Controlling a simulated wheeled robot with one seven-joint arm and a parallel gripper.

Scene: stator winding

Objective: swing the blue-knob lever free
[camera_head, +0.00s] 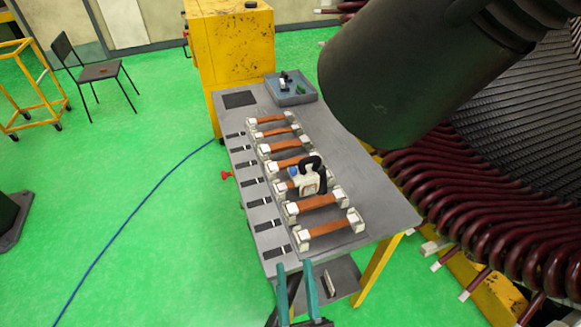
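A small blue knob (293,171) shows on a white clamp-like device (309,184) with a black curved handle (313,165). The device sits over one of the copper-coloured bars in the row on the grey table. The lever under the knob is too small to make out. My gripper (295,266) shows at the bottom of the view as two teal fingers, apart with nothing seen between them. It is near the table's front edge, well away from the knob.
Several copper bars in white end blocks (328,228) line the grey table (375,200). A grey tray (291,91) holds small parts at the back. Dark red coils (450,190) crowd the right side. Green floor (150,225) lies open at left.

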